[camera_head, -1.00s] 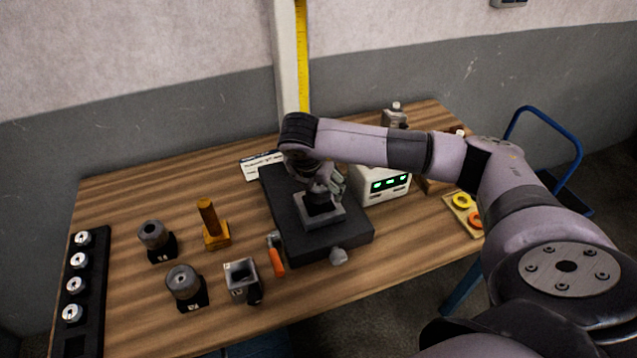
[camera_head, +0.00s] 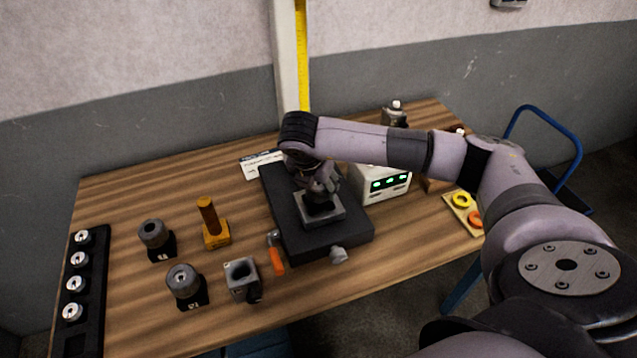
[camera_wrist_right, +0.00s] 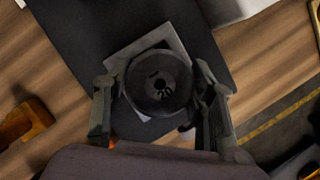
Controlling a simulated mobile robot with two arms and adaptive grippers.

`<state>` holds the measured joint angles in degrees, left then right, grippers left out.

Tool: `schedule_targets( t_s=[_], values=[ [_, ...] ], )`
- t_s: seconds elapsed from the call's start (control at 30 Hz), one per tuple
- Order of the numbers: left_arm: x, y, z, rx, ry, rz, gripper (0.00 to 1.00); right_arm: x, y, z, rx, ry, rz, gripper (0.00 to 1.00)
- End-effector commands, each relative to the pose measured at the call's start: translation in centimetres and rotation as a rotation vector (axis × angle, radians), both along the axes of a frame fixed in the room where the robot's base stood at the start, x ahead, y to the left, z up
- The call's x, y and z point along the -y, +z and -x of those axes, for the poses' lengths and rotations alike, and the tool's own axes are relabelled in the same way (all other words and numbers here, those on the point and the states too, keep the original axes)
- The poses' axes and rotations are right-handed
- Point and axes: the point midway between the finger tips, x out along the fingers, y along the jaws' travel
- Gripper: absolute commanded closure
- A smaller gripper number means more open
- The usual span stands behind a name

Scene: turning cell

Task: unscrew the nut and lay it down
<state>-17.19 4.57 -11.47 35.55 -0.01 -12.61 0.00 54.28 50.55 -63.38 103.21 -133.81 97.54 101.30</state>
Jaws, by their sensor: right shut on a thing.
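My right gripper (camera_head: 320,188) points down over the black plate (camera_head: 345,238) on the bench. In the right wrist view the two fingers of this gripper (camera_wrist_right: 161,90) are on opposite sides of a round dark part marked 20, which I take for the nut (camera_wrist_right: 152,78). The gripper is shut on it. The nut has a small hole in its middle. Below it is a grey square base (camera_head: 325,219), also in the wrist view (camera_wrist_right: 170,39). The nut's underside and any thread are hidden. My left gripper is not in view.
A white box with green displays (camera_head: 385,183) is close on the right.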

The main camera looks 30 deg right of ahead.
Motion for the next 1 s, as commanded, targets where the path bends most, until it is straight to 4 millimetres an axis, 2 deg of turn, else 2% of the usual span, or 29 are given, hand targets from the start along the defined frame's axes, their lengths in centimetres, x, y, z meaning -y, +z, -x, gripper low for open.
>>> schedule_targets(
  t_s=[0.17,0.6,0.8,1.0],
  values=[
    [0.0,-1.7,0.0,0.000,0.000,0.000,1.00,0.1,-0.5,0.0,0.004,0.114,0.001,0.81],
    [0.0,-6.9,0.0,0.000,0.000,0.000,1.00,0.1,-0.6,0.0,0.003,0.649,-0.001,0.81],
    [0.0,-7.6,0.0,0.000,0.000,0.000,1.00,0.0,-0.2,0.0,0.001,0.793,-0.001,0.81],
    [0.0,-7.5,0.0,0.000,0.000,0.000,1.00,-0.1,0.0,0.0,0.000,0.803,-0.002,0.81]
  ],
)
